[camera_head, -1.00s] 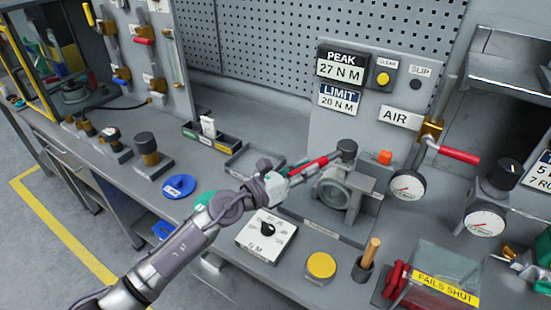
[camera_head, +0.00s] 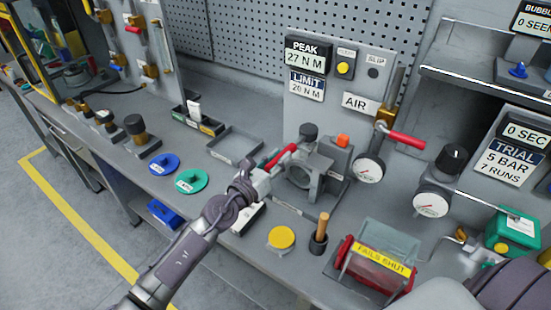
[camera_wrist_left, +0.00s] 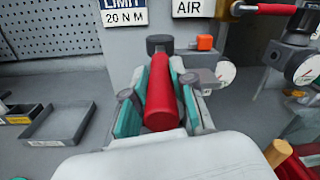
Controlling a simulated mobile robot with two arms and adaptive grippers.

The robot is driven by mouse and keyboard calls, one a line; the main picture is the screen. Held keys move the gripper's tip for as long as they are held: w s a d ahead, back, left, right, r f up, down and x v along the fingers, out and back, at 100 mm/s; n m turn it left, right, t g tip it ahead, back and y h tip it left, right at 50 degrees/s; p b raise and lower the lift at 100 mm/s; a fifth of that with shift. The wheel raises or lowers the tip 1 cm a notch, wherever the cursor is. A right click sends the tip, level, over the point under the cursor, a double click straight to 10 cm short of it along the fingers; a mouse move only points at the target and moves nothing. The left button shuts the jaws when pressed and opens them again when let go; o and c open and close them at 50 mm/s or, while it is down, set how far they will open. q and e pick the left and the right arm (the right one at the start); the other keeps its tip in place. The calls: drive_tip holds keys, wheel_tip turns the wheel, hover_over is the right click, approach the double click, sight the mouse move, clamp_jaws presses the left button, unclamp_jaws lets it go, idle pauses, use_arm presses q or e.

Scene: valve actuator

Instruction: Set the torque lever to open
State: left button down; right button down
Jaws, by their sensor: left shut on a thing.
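The torque lever (camera_head: 281,156) has a red handle that reaches left and toward me from a black knob (camera_head: 308,130) on top of a grey ring-shaped valve stand (camera_head: 312,172). My left gripper (camera_head: 262,174) is shut on the handle's near end. In the left wrist view, the red handle (camera_wrist_left: 160,98) lies lengthwise between the two teal-padded fingers, pointing at the black knob (camera_wrist_left: 159,44). An orange block (camera_head: 343,140) sits beside the knob. My right gripper is not in view; a grey-purple arm part of mine shows at the bottom right.
The panel behind reads PEAK 27 N M and LIMIT 20 N M. A second red handle (camera_head: 406,139), on the AIR valve, is at the right. A yellow button (camera_head: 281,237), a wooden-handled tool (camera_head: 321,226) and a clear cover (camera_head: 384,247) stand in front. An empty tray (camera_head: 243,143) is left.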

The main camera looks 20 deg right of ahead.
use_arm(q)
drive_tip(key=c, duration=1.2)
unclamp_jaws()
drive_tip(key=shift+d, duration=0.1)
drive_tip(key=shift+o, duration=1.2)
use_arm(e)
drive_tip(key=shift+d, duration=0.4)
use_arm(q)
drive_tip(key=v, duration=1.2)
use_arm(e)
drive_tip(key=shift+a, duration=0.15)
use_arm(q)
drive_tip(key=shift+f, duration=0.1)
